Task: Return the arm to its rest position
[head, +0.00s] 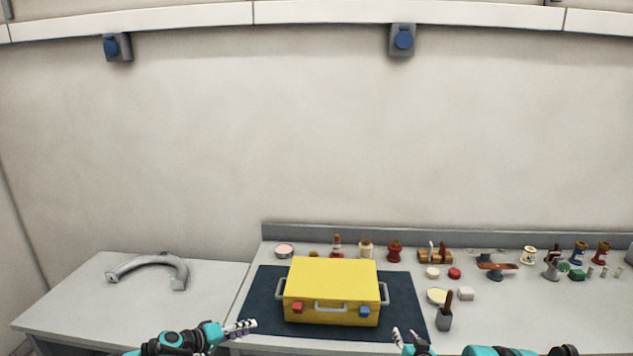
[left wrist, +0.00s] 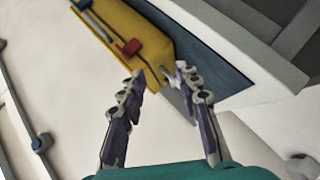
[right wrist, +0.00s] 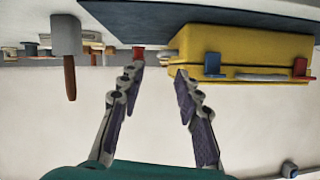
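My left gripper (head: 240,328) is at the lower left in the head view, in front of the left end of a yellow case. In the left wrist view its fingers (left wrist: 158,80) are apart with nothing between them. My right gripper (head: 408,338) is at the bottom of the head view, in front of the right end of the case. In the right wrist view its fingers (right wrist: 158,75) are apart and empty. The yellow case (head: 331,283) is closed on a dark mat (head: 262,309), with a red latch (head: 297,308) and a blue latch (head: 364,312).
A grey curved part (head: 150,262) lies on the left table (head: 80,300). A grey cup with a brown handle (head: 445,317) stands right of the mat. Several jars and small parts line the back and right of the bench (head: 560,320). The wall rises behind.

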